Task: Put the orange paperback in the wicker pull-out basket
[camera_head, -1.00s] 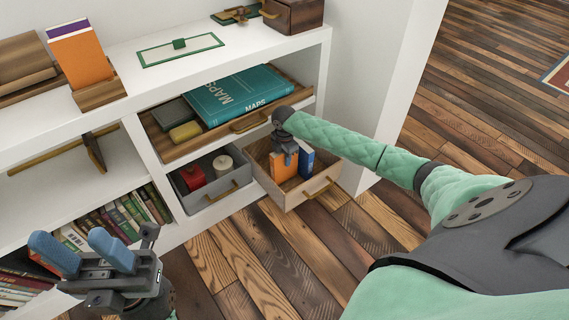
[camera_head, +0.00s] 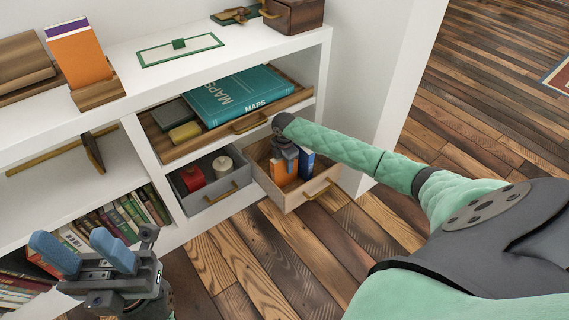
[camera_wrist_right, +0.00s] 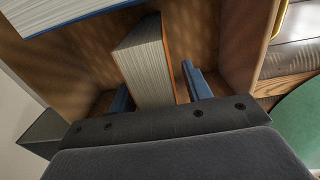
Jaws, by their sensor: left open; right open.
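The orange paperback (camera_head: 284,177) stands inside the light-wood pull-out basket (camera_head: 315,191), which is drawn out at the lower right of the shelf unit. In the right wrist view the paperback (camera_wrist_right: 148,62) shows its page edges and a thin orange cover edge. My right gripper (camera_head: 285,160) is down in the basket, open, with one blue finger on each side of the paperback. A gap shows between the right finger and the cover; contact on the left is unclear. My left gripper (camera_head: 80,255) is open and empty at the lower left.
Above is an open wooden drawer (camera_head: 185,149) with a teal MAPS book (camera_head: 240,93).

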